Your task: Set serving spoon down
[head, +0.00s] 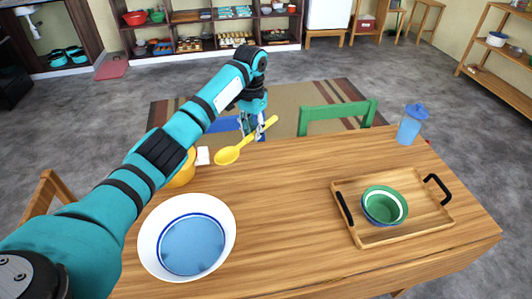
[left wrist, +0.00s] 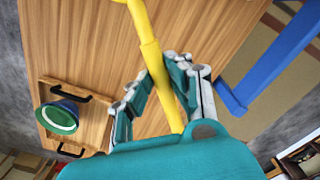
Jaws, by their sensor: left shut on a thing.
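The yellow serving spoon (head: 228,155) is at the far edge of the wooden table (head: 270,215) in the head view, its bowl pointing toward the lower left. My left gripper (head: 254,130) is shut on its handle. In the left wrist view the spoon (left wrist: 150,50) runs between the fingers of my left gripper (left wrist: 152,76), over the tabletop (left wrist: 85,45). The spoon appears held above the table, but the exact gap is hard to tell. My right gripper is not in view.
A white and blue bowl (head: 190,238) stands at the front left. A yellow container (head: 183,174) is partly behind my arm. A tray (head: 422,222) holds a green bowl (head: 383,203); a blue cup (head: 409,128) stands behind. The table's middle is clear. A green chair (head: 337,116) is beyond.

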